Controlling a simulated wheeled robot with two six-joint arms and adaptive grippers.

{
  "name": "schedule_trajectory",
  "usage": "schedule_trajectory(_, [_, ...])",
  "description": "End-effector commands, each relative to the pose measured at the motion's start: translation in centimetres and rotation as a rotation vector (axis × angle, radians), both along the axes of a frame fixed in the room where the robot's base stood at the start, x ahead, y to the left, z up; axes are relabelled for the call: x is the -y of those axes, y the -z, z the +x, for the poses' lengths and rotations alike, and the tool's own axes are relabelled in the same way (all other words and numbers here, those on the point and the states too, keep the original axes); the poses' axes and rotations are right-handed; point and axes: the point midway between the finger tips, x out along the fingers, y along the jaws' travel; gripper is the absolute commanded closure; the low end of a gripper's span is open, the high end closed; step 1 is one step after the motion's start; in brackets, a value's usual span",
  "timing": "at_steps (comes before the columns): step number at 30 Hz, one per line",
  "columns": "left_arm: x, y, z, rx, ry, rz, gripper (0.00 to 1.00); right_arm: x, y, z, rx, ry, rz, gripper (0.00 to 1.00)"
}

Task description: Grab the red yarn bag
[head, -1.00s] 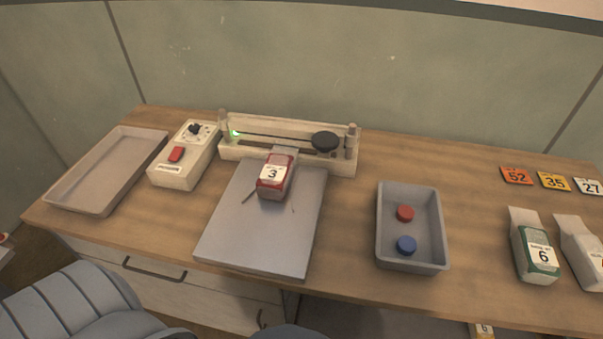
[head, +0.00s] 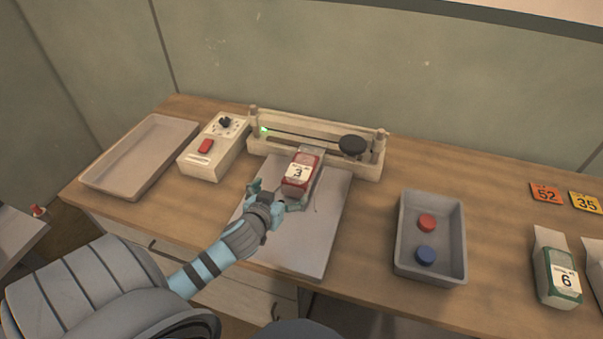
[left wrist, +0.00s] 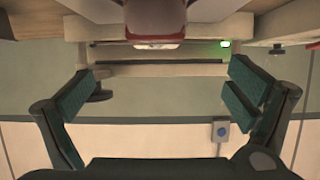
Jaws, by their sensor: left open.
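The red yarn bag (head: 300,172), with a white label reading 3, stands on the flat metal plate (head: 318,240) of the balance scale. It also shows at the top of the left wrist view (left wrist: 157,18), partly cut off by the frame's edge. My left gripper (head: 279,196) is over the plate, just in front of and to the left of the bag. Its two fingers are spread apart with nothing between them, as the left wrist view (left wrist: 163,88) also shows. Whether a finger touches the bag, I cannot tell. My right gripper is not in view.
The scale's cream beam housing (head: 315,140), with a lit green lamp, stands behind the bag. A cream control box (head: 213,150) and an empty tray (head: 140,157) are at left. A grey bin (head: 430,238) with red and blue discs and a green bag (head: 556,275) are at right.

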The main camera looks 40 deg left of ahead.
Motion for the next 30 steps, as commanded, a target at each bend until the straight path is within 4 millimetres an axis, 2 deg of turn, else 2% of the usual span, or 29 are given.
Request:
schedule_trajectory(2, [-0.6, 0.2, 1.5, 0.018, -0.001, -0.004, 0.02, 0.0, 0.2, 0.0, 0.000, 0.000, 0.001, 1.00])
schedule_trajectory(9, [-2.3, 2.6, 6.8, 0.015, -0.001, -0.007, 0.02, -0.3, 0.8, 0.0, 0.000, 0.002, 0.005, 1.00])
schedule_trajectory(14, [-2.8, 3.2, 8.3, 0.013, -0.001, -0.005, 0.02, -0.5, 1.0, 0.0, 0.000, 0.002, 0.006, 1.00])
schedule_trajectory(21, [-3.7, 4.4, 12.4, 0.014, -0.001, -0.006, 0.02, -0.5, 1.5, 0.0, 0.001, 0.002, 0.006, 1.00])
schedule_trajectory(29, [-3.9, 4.5, 12.9, 0.013, 0.001, -0.006, 0.02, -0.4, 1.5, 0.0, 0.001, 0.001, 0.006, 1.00])
schedule_trajectory(30, [-3.9, 4.5, 12.9, 0.013, 0.001, -0.006, 0.08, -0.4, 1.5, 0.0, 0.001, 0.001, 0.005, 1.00])
